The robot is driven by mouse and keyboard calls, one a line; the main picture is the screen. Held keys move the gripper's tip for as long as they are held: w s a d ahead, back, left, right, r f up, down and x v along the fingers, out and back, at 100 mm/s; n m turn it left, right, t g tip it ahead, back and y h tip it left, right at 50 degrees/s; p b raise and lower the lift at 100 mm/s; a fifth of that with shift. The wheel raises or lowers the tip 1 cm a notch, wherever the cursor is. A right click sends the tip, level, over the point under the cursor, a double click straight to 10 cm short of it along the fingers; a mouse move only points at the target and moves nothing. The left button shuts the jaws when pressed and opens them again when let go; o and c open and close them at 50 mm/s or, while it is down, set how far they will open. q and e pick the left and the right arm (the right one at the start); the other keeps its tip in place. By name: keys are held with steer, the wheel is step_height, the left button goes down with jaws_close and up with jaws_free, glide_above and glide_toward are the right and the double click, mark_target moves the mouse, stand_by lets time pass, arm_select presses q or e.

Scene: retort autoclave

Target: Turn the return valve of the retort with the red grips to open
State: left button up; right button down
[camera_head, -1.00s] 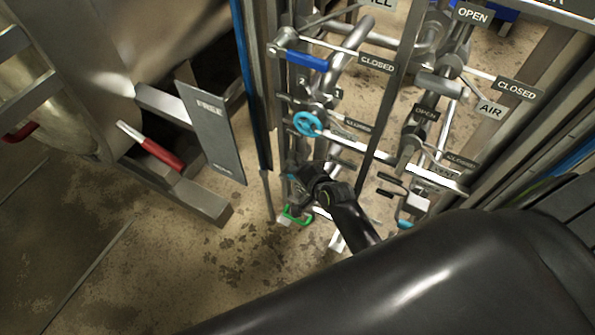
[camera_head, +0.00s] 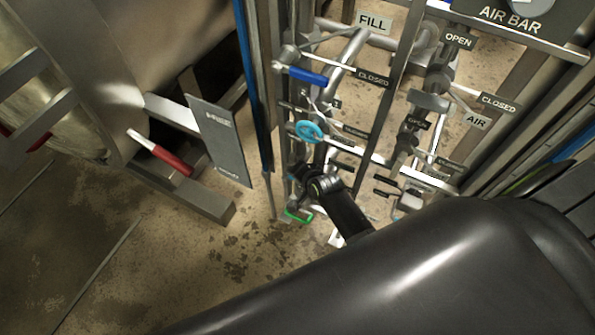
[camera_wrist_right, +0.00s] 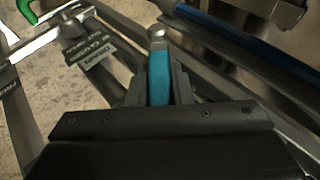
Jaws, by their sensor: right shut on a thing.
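In the right wrist view a teal lever handle (camera_wrist_right: 158,78) with a grey metal end stands between the fingers of my right gripper (camera_wrist_right: 158,90), which is shut on it. I cannot tell from the labels which valve this is. A red grip with a pale end (camera_head: 160,153) sticks out of the machine at the left. My left gripper is not in view.
A blue lever (camera_head: 307,75) sits higher on the pipework beside a CLOSED sign (camera_head: 373,78). A green handle (camera_head: 298,215) lies just below my right gripper. Upright posts and crossbars crowd the right side. A grey placard (camera_head: 220,140) stands left; bare floor (camera_head: 170,260) lies in front.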

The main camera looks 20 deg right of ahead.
steer(key=shift+w+a+r+g+h+p, duration=0.15)
steer(key=shift+r+g+h+p, duration=0.3)
steer(key=shift+p, duration=0.75)
steer(key=shift+w+a+r+n+g+p, duration=0.15)
steer(key=shift+n+g+p, duration=0.2)
steer(key=shift+p, duration=0.35)
steer(key=shift+w+a+r+g+h+p, duration=0.2)
steer(key=shift+w+g+h+p, duration=0.25)
steer(key=shift+p, duration=0.3)
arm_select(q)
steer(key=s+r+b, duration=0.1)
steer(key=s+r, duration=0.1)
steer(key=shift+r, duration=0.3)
arm_select(e)
steer(key=g+h, duration=0.1)
steer(key=w+a+g+h, duration=0.1)
steer(key=n+g, duration=0.1)
steer(key=g, duration=0.1)
steer(key=shift+w+a+f+h, duration=0.15)
steer(key=shift+w+h, duration=0.1)
steer(key=shift+h, duration=0.15)
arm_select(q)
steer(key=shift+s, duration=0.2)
